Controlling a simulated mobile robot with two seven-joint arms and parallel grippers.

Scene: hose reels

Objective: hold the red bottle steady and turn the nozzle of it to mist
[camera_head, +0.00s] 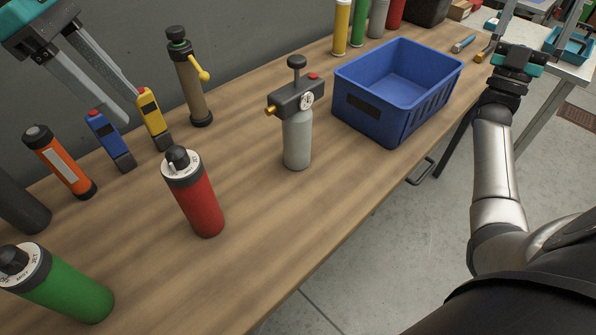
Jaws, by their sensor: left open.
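The red bottle (201,207) stands on the wooden bench in the left half of the head view. Its nozzle (178,158) is a dark knob on a white marked dial at the top; the setting is too small to read. My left gripper (131,108) comes in from the top left, open and empty, up and to the left of the red bottle and apart from it. My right gripper (540,15) is at the top right, beyond the bench's edge and far from the bottle. Its fingers look spread apart, with nothing seen between them.
A green bottle (70,287) with a similar dial stands front left. Orange (62,165), blue (108,138) and yellow (152,120) items stand behind the red bottle. A grey pump bottle (297,138) and blue bin (372,118) stand to the right. Bare bench lies between red and grey bottles.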

